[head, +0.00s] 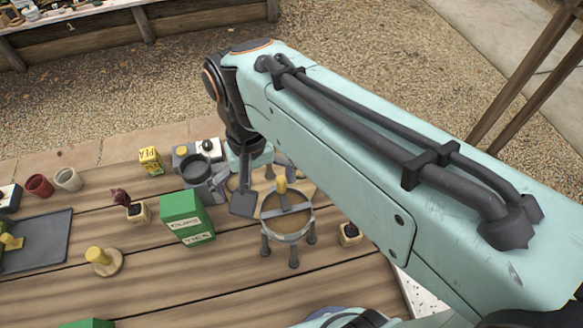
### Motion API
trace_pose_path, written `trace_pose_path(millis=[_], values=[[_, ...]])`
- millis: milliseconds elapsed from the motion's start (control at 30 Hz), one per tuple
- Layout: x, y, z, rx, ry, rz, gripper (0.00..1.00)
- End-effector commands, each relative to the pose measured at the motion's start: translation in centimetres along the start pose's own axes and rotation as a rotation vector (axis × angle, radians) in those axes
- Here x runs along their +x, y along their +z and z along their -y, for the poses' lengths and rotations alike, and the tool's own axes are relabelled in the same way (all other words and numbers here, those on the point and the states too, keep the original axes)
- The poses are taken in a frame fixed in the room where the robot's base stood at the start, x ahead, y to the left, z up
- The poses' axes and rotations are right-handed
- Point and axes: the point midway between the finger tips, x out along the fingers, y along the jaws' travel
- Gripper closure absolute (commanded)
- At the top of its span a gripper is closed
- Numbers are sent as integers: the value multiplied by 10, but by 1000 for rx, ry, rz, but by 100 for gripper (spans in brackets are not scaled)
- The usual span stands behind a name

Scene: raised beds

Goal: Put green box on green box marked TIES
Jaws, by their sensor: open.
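A green box with a white label that seems to read CLIPS (181,207) stands on the wooden table, left of my gripper. Directly below that label is a second white label reading TIES (198,239); it looks like a lower green box (178,234) with the upper one resting on it, edges roughly lined up. Another green box (88,324) is cut off at the bottom edge of the picture. My gripper (243,200) is open, just right of the stacked boxes and apart from them, holding nothing that I can see. My arm hides part of the table behind it.
A round sieve on legs (287,217) stands just right of my gripper. A grey watering can (204,178) and yellow box (151,160) are behind. A wooden knob (103,260), dark tray (38,240) and pots (67,179) lie left. The front planks are mostly clear.

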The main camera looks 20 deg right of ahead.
Motion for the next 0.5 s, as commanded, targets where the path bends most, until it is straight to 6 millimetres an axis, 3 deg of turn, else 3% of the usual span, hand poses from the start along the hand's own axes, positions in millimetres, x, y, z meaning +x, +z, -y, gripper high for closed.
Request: trace_pose_path(millis=[33, 100, 200, 300, 500], values=[[0, 26, -21, 3, -9, -5, 0], [7, 58, -38, -11, -22, -3, 0], [18, 92, -50, -31, -39, -3, 0], [26, 110, -54, -46, -50, -3, 0], [29, 116, -55, -52, -54, -1, 0]])
